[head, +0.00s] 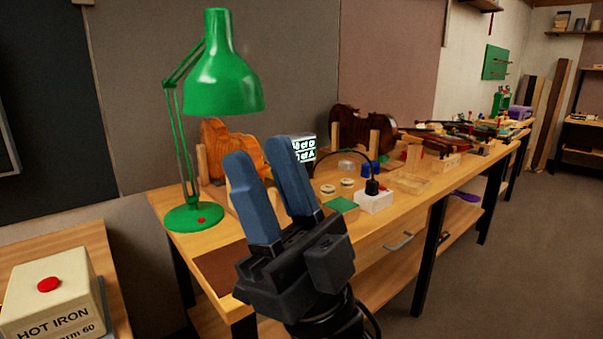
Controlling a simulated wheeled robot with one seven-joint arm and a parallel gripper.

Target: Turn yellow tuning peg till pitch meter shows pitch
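My gripper (264,158) is in the foreground in the head view, in front of the bench's left part. Its two blue fingers point up and stand apart, with nothing seen between them. A small box with a lit display (303,149) stands behind the fingers; it may be the pitch meter, but its characters are hard to read. A dark brown violin body (362,127) stands farther back on the bench. An orange-brown violin body (233,140) is partly hidden behind the gripper. I cannot make out a yellow tuning peg.
A green lamp (222,85) stands at the bench's left end. A hot iron box (55,290) sits on a side table at left. Open floor (480,285) is at right.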

